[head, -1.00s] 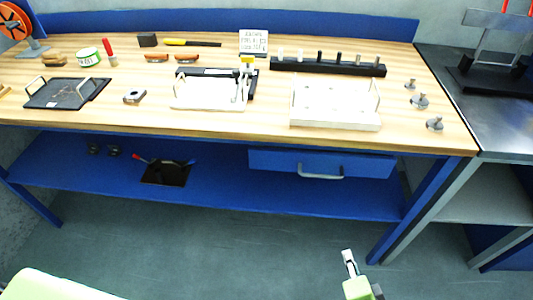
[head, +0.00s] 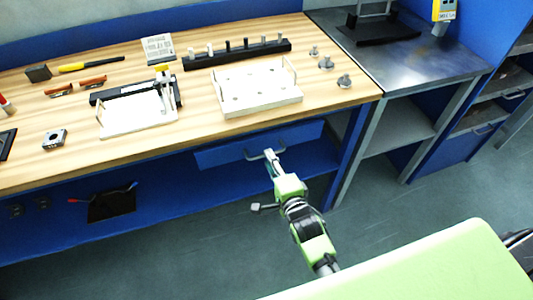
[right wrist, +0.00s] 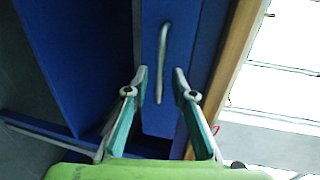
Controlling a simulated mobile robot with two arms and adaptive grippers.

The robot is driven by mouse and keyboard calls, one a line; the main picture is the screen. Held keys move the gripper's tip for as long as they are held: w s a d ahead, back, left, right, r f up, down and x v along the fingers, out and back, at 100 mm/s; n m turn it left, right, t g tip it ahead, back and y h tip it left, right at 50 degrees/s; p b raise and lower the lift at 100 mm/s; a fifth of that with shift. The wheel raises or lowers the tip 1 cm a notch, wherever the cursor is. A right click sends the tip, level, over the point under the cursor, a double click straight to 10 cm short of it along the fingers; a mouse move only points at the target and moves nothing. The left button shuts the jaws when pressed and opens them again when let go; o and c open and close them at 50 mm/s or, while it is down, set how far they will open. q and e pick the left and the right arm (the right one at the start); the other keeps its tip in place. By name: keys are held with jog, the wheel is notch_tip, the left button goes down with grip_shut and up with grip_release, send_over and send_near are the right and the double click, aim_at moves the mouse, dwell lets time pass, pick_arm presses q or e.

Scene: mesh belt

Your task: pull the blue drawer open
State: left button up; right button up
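The blue drawer (head: 222,156) hangs under the wooden bench top and looks shut. Its grey bar handle (head: 252,157) is partly covered by my right gripper (head: 270,160) in the head view. In the right wrist view the drawer front (right wrist: 153,120) fills the middle, with the handle (right wrist: 160,62) running lengthwise. My right gripper's two fingers (right wrist: 160,78) are open on either side of the handle's line. I cannot tell whether they touch it. My left gripper is not in view.
A blue lower shelf (head: 160,215) runs below the drawer, with a dark item (head: 112,205) on it. A blue bench leg (head: 347,158) stands right of the drawer. The bench top (head: 205,125) holds trays and tools. Open floor (head: 190,265) lies in front.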

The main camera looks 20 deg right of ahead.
jog(key=shift+w+f, duration=0.2)
jog(key=shift+w, duration=0.7)
jog(key=shift+w+f, duration=0.2)
jog(key=shift+w, duration=0.65)
grip_shut()
jog(key=shift+s, duration=0.1)
